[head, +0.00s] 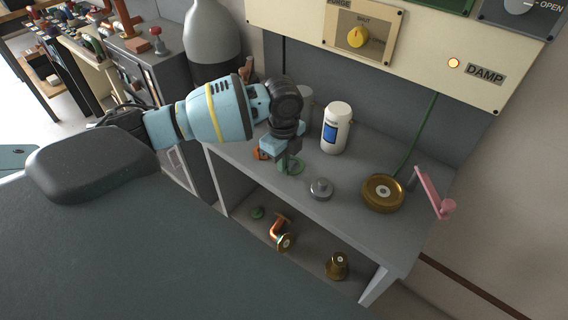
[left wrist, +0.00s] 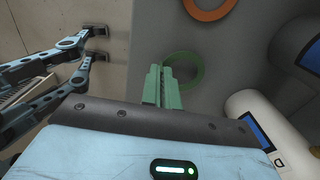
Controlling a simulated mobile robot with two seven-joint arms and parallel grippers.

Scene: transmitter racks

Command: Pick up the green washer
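The green washer (head: 292,166) is a flat ring at the left part of the grey table top, partly hidden by my left gripper (head: 284,160) in the head view. In the left wrist view the washer (left wrist: 196,72) shows just beyond and right of the fingers (left wrist: 161,88), which overlap its left rim. The fingers stand close together and appear shut on that rim. I cannot tell whether the washer is lifted off the table. My right gripper is in neither view.
An orange ring (head: 259,153) lies beside the gripper; it also shows in the left wrist view (left wrist: 207,14). A white bottle (head: 336,128), a grey metal part (head: 320,188) and a brass disc (head: 383,193) stand to the right. Brass parts (head: 337,265) lie on the shelf below.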

